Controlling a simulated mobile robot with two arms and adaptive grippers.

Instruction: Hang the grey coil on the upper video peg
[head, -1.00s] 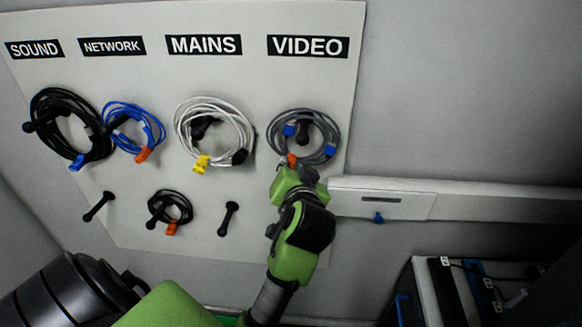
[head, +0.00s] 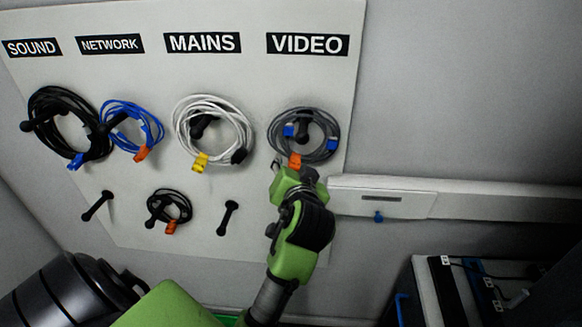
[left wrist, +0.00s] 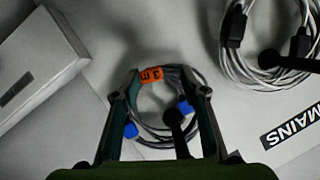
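The grey coil (head: 330,150) is on the board under the VIDEO label (head: 307,44), with blue connectors and an orange tag (head: 295,161) at its bottom. It surrounds the dark upper video peg (head: 303,132). The left wrist view shows the same coil (left wrist: 150,139) around the peg (left wrist: 174,120), with the tag (left wrist: 160,76) reading "3 m". My left gripper (head: 290,172) is just below the coil in the head view. In the left wrist view its fingers (left wrist: 163,72) are apart, with the tag showing between them; contact cannot be told. My right gripper is out of view.
A black coil (head: 42,110), a blue coil (head: 150,115) and a white coil (head: 247,125) hang to the left. A small black coil (head: 184,205) hangs lower, between bare pegs (head: 98,206) (head: 228,218). A pale ledge (head: 480,205) runs right of the board.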

